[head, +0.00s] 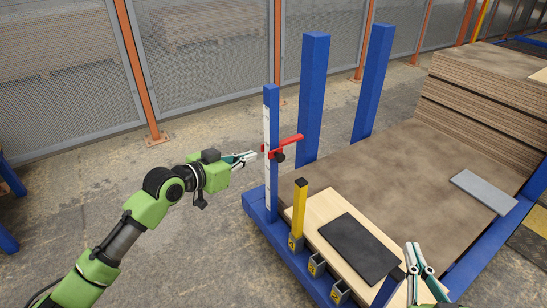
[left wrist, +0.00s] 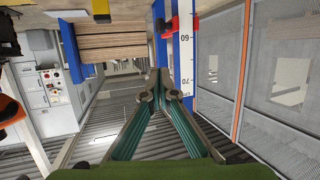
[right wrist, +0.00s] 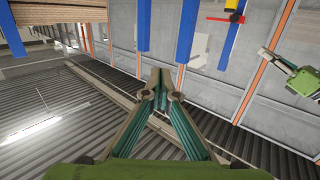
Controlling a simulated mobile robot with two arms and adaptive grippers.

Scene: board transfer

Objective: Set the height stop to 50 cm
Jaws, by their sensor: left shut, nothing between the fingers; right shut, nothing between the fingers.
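The height stop (head: 288,146) is a red bar with a dark knob (head: 280,157) on a blue post (head: 272,120). A white scale (head: 267,135) runs down the post. In the left wrist view the picture is upside down; the scale (left wrist: 186,60) reads 60 and 70, and the red stop (left wrist: 172,25) sits near the 60, apparently a little below it. My left gripper (head: 256,155) is shut and empty, just left of the post at about the stop's height; contact is not clear. My right gripper (head: 415,248) is shut and empty at the lower right, far from the stop.
A yellow post (head: 299,210) stands in front of the scale post. A dark panel (head: 360,248) lies on a light board (head: 325,215). A grey plate (head: 484,190) lies on the brown platform (head: 400,160). Boards (head: 480,95) are stacked behind. Mesh fencing (head: 210,70) closes the back.

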